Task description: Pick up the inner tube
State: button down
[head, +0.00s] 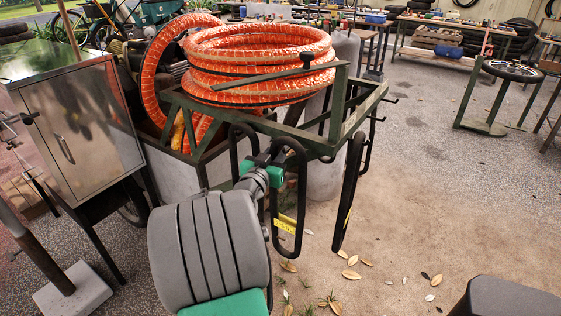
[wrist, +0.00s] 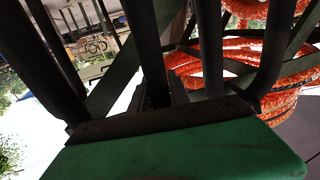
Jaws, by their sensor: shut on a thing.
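A black inner tube (head: 302,205) with a yellow label hangs as a long narrow loop at the front of the green cart frame. My gripper (head: 272,158), green at its end, is shut on this tube near its upper part, just below the frame rail. Another black loop (head: 234,150) shows just left of the gripper; I cannot tell whether it is part of the same tube. A further black tube (head: 348,190) hangs to the right, apart from the gripper. In the wrist view, dark bands (wrist: 155,50) rise beyond my green gripper body, and the grip itself is unclear.
The cart frame (head: 368,103) with protruding pegs is close above the gripper. Coiled orange hose (head: 260,65) lies on top. A metal cabinet (head: 85,120) stands left. Open ground with leaves (head: 350,274) lies right; a green stand (head: 484,125) and workbenches (head: 450,45) are farther back.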

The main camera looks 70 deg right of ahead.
jog(key=a+r, duration=0.7)
jog(key=a, duration=0.6)
jog(key=shift+s, duration=0.25)
